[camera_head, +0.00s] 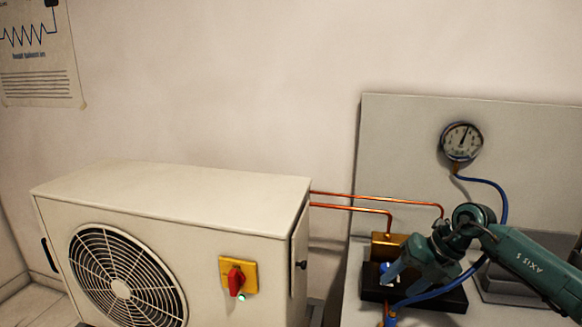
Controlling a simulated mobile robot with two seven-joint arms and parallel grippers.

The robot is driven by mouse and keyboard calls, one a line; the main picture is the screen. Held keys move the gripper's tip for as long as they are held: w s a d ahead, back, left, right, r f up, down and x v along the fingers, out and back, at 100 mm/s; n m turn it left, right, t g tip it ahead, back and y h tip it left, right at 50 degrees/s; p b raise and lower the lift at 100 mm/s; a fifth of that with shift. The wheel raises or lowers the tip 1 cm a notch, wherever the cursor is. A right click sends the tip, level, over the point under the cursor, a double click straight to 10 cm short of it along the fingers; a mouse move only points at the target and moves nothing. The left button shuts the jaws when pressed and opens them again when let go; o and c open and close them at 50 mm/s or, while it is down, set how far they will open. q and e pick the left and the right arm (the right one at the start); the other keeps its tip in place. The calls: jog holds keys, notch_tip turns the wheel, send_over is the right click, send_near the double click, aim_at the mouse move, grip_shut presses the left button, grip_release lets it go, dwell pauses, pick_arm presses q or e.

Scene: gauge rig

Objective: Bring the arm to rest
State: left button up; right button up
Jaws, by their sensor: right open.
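My right arm comes in from the right edge, green-teal, marked "AXIS 5". Its right gripper (392,276) is open and points down and left, in front of the brass block (385,244) on a black base (450,301). A blue knob-like part (383,267) shows beside the fingers; I cannot tell whether they touch it. The wrist hides part of the block and base. My left gripper is not in view.
A round gauge (461,141) hangs on a grey panel (400,140). A blue hose (504,205) runs down from it behind my arm. Copper pipes (360,197) join the block to a large white fan unit (180,195) with a red switch (235,281). The space above my arm is clear.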

jog(key=s+a+r+m+t+y, duration=0.25)
jog(key=a+r+t+y, duration=0.2)
jog(key=a, duration=0.55)
jog(key=s+a+r+m+t+y, duration=0.1)
jog(key=a+r+m+t+y, duration=0.4)
jog(key=a, duration=0.4)
jog(key=s+d+f+m+t+h, duration=0.1)
jog(key=s+d+f+m+h, duration=0.4)
jog(key=m+h, duration=0.4)
jog(key=s+d+f+m+t+h, duration=0.2)
jog(key=d+f+m+h, duration=0.55)
jog(key=m, duration=0.45)
jog(key=s+f+m+g+y, duration=0.1)
jog(key=s+f+m+g, duration=0.1)
jog(key=s+f+g, duration=0.65)
jog(key=s+f+m+g+y, duration=0.1)
jog(key=s+f+g, duration=0.2)
jog(key=s, duration=1)
pick_arm(q)
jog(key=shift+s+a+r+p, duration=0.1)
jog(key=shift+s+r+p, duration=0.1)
jog(key=shift+p, duration=0.1)
pick_arm(e)
jog(key=w+a+f+t+y, duration=0.2)
jog(key=w+a+f+t, duration=0.3)
jog(key=a+t, duration=0.1)
jog(key=shift+w+f+n+t+y, duration=0.25)
jog(key=shift+w+n+t+y, duration=0.15)
jog(key=shift+n+t, duration=0.1)
